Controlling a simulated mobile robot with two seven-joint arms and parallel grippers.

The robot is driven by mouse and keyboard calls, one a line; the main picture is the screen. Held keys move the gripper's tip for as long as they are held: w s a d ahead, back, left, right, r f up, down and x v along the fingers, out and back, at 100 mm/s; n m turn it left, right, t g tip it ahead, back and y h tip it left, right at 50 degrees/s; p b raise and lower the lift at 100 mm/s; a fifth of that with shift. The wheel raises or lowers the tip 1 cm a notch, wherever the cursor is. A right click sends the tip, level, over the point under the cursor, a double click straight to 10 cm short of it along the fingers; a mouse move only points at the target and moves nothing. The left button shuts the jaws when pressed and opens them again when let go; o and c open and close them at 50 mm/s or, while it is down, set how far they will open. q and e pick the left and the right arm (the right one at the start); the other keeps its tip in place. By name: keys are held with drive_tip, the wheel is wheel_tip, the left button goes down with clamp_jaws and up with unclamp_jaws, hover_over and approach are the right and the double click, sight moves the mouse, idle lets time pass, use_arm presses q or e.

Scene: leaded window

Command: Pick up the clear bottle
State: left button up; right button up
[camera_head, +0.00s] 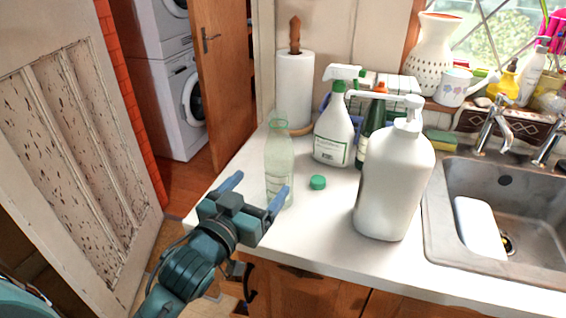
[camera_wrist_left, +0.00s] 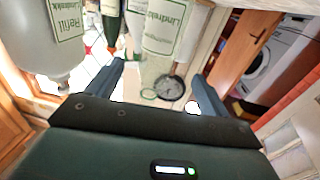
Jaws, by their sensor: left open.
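The clear bottle (camera_head: 279,160) stands upright on the white counter, near its left end. It is see-through, pale green, with a green ring at its open neck. My left gripper (camera_head: 261,184) is open, in front of the bottle and low down. Its right finger overlaps the lower part of the bottle in the head view. In the left wrist view the picture is upside down, and the clear bottle (camera_wrist_left: 158,66) shows between the two spread fingers (camera_wrist_left: 160,84). I cannot tell whether a finger touches it. My right gripper is not in view.
A green cap (camera_head: 318,182) lies right of the bottle. A large white pump bottle (camera_head: 395,185) and a spray bottle (camera_head: 333,138) stand further right. A paper towel roll (camera_head: 295,90) is behind. The sink (camera_head: 440,225) is at the right. The counter's front left is bare.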

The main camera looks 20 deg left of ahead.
sight(283, 161)
use_arm(q)
drive_tip(key=w, duration=0.3)
drive_tip(key=w+d, duration=0.1)
drive_tip(key=w, duration=0.3)
drive_tip(key=w+d+p, duration=0.1)
drive_tip(key=w, duration=0.2)
drive_tip(key=shift+w+f, duration=0.2)
drive_tip(key=shift+c, duration=0.3)
drive_tip(key=c, duration=1)
